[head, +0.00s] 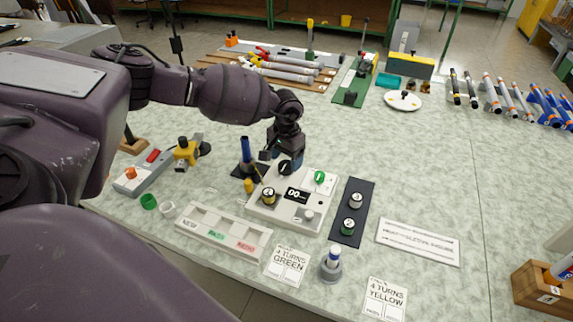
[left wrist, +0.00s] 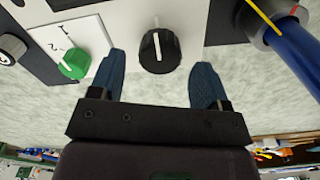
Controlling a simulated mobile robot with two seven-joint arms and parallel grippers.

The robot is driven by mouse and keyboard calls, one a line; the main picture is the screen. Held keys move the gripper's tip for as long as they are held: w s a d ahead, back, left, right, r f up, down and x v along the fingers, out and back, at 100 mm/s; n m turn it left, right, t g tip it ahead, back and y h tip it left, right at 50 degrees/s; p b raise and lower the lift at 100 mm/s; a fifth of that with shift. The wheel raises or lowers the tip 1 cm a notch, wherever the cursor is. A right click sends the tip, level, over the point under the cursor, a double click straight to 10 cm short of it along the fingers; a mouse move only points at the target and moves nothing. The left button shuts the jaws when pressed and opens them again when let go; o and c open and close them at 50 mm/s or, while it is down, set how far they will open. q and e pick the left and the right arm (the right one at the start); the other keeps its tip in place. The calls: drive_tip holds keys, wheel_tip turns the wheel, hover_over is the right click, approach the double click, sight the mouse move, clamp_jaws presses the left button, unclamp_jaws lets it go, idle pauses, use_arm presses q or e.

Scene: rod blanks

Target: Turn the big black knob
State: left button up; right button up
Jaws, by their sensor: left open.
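The white control box (head: 264,214) stands on the table with a small display reading mostly zeros. The big black knob (left wrist: 158,50) has a white pointer line and sits on the box's far edge; in the head view the knob (head: 285,168) is partly hidden by my gripper. My left gripper (head: 283,158) is above it, pointing down. In the left wrist view its two blue fingers (left wrist: 160,70) are open, one on each side of the knob, with gaps on both sides. A smaller green knob (left wrist: 73,63) is beside it. My right gripper is out of view.
A blue rod (head: 246,150) stands upright in a black-based holder left of the box, near my gripper. A black board (head: 350,188) with round pieces lies right of the box. A white sorting tray (head: 222,236) is in front.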

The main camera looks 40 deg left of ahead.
use_arm(q)
drive_tip(key=shift+f, duration=1.35)
drive_tip(key=c, duration=0.9)
